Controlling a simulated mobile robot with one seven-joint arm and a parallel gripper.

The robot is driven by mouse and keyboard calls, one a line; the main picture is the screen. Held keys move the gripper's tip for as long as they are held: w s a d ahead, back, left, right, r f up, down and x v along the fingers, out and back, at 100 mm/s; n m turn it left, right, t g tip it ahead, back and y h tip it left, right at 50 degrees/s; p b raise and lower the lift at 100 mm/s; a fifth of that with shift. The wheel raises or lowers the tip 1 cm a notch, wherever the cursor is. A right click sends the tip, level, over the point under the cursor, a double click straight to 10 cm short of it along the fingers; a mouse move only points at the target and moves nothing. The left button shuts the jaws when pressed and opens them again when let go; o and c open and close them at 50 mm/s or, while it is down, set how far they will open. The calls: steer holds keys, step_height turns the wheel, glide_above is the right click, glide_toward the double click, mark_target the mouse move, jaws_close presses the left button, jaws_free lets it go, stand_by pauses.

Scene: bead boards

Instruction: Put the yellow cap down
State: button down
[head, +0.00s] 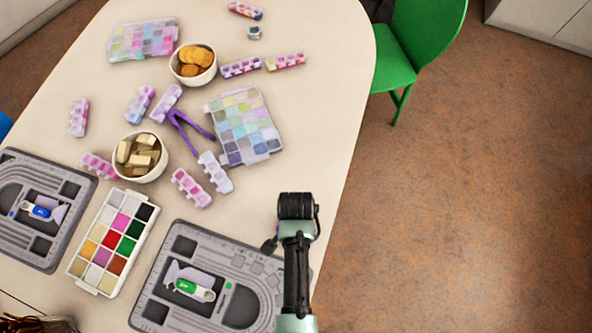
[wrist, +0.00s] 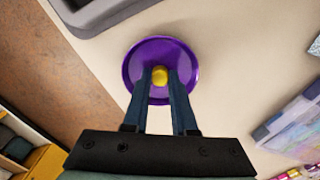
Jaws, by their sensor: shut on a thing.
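The yellow cap (wrist: 160,78) shows in the wrist view as a small rounded yellow piece between my fingertips. My gripper (wrist: 159,71) is shut on it. A round purple dish (wrist: 136,58) is seen behind the cap and fingertips on the pale table. I cannot tell whether the cap touches the dish or hangs above it. In the head view my arm covers the cap, the dish and my fingers near the table's right edge.
Grey bead boards (head: 160,312) and (head: 70,255), with a white bead tray (head: 72,268) between them, lie at the front. Bowls (head: 140,181) and (head: 178,79), purple tweezers (head: 186,138) and a clear bead box (head: 273,150) lie further back. A green chair (head: 427,40) stands right of the table.

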steer(key=c, duration=0.7)
jaws_free()
step_height(320, 180, up, 12)
steer(key=p, duration=0.2)
steer(key=w+r+n+t, duration=0.1)
steer(key=w+r+t, duration=0.3)
steer(key=w+r, duration=0.5)
steer(key=w+r+n+t, duration=0.2)
steer(key=w+r+t, duration=0.35)
steer(key=r, duration=0.65)
steer(key=w+r+n+t, duration=0.1)
steer(key=w+r+t, duration=0.3)
steer(key=w+r, duration=0.5)
steer(key=s+r+n+t, duration=0.25)
steer(key=r+t, duration=0.25)
steer(key=r, duration=1.1)
steer(key=s+r+n+t, duration=0.2)
steer(key=s+r+t, duration=0.25)
steer(key=r, duration=1.15)
steer(key=s+r+t, duration=0.1)
steer(key=s+r, duration=0.1)
steer(key=r, duration=0.1)
steer(key=s+r+t, duration=0.2)
steer(key=r, duration=0.1)
steer(key=s+r+n+t, duration=0.1)
steer(key=s+r, duration=0.2)
steer(key=shift+r, duration=0.3)
